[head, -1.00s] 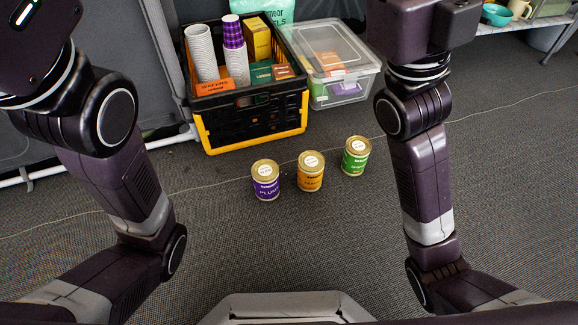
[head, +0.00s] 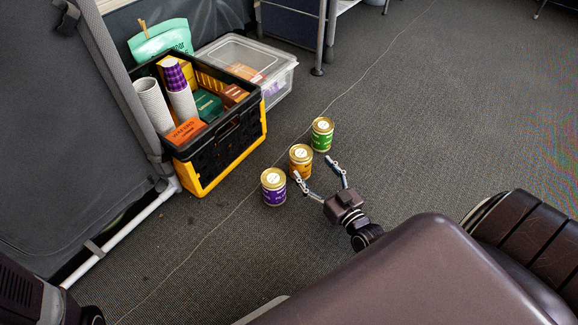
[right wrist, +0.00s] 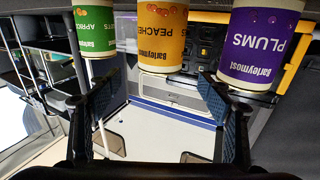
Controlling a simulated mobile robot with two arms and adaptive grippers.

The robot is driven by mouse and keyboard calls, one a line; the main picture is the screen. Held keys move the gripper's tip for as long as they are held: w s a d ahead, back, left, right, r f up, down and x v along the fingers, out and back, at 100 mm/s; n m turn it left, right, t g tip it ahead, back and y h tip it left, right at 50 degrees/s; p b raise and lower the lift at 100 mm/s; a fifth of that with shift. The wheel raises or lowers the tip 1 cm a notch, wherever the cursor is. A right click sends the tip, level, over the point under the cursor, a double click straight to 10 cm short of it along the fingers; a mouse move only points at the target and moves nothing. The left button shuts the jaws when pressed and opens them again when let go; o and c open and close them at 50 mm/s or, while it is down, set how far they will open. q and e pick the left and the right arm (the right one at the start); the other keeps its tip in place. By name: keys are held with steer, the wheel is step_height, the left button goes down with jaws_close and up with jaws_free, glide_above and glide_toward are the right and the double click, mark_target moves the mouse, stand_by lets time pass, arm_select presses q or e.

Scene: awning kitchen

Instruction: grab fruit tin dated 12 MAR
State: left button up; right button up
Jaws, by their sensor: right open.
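Three fruit tins stand upright in a slanting row on the floor: a purple plums tin (head: 274,190), an orange peaches tin (head: 300,163) and a green apricots tin (head: 322,136). Their lids bear white labels too small to read. My right gripper (head: 312,168) is open and low, its fingers pointing at the peaches tin. In the right wrist view, tins appear upside down: the peaches tin (right wrist: 162,35) lies between the fingers and ahead of them, the apricots tin (right wrist: 97,30) by the left finger, the plums tin (right wrist: 258,48) by the right. My left gripper is out of view.
A black and yellow crate (head: 222,152) with cups and boxes stands behind left of the tins. A clear lidded box (head: 275,88) is beyond it. A grey panel (head: 60,140) fills the left. Floor to the right is open.

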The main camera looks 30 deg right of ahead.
mark_target(301, 153)
steer(key=shift+w+d+f+b, duration=0.1)
steer(key=shift+w+f+b, duration=0.1)
steer(key=shift+w+b, duration=0.6)
steer(key=shift+w, duration=0.45)
steer(key=w+b, duration=0.3)
steer(key=w, duration=0.1)
steer(key=shift+w+f+b, duration=0.1)
steer(key=shift+b, duration=0.25)
steer(key=shift+w, duration=0.45)
steer(key=shift+r, duration=0.2)
steer(key=c, duration=1.5)
steer(key=shift+r, duration=0.1)
steer(key=shift+c, duration=1)
